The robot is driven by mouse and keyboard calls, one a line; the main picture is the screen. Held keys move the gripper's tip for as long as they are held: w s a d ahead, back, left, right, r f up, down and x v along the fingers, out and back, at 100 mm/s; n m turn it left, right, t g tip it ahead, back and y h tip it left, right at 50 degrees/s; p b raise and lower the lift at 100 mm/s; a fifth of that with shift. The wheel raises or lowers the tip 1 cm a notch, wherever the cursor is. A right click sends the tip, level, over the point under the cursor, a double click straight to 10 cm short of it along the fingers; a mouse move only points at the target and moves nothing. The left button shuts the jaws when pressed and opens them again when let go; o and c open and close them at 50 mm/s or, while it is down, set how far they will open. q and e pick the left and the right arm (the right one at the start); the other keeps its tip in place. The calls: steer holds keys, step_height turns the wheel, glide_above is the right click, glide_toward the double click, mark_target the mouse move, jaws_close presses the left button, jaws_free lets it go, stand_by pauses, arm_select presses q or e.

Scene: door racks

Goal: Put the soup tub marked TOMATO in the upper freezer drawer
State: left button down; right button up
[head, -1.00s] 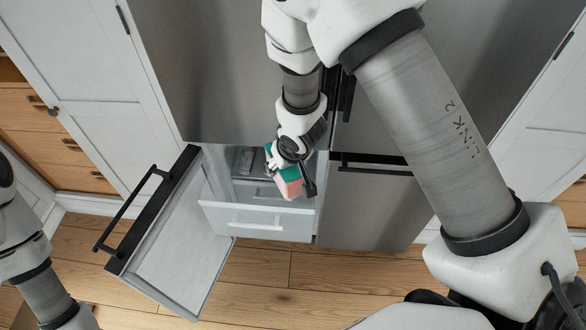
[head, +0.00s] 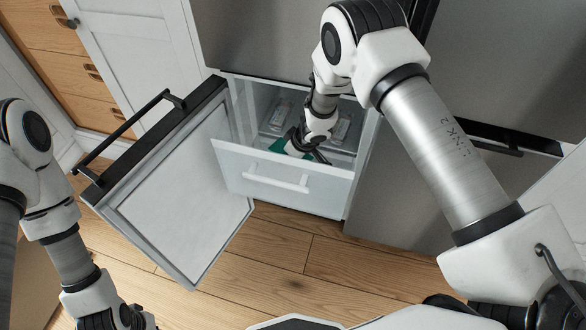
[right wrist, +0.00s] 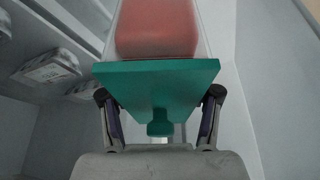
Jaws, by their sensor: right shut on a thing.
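My right gripper (head: 303,146) is shut on the soup tub, down inside the pulled-out upper freezer drawer (head: 275,186), behind its clear front. The tub's green lid (head: 277,146) shows beside the fingers; the rest is hidden in the head view. In the right wrist view the tub (right wrist: 157,28) is red-pink, with its green lid (right wrist: 157,85) and knob between the right gripper's fingers (right wrist: 160,108). I see no marking on it. I cannot tell if it touches the drawer floor. My left gripper (head: 122,320) is partly cut off at the bottom left.
The freezer door (head: 180,185) stands open to the left. A closed steel door (head: 410,190) is on the right. The wooden floor (head: 330,270) in front is clear.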

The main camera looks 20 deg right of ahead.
steer(key=shift+f+b, duration=0.55)
steer(key=shift+f, duration=1.5)
steer(key=shift+f, duration=0.1)
steer(key=o, duration=1.1)
steer(key=shift+c, duration=0.2)
steer(key=p+v, duration=0.2)
steer(key=v, duration=1)
steer(key=shift+a, duration=0.1)
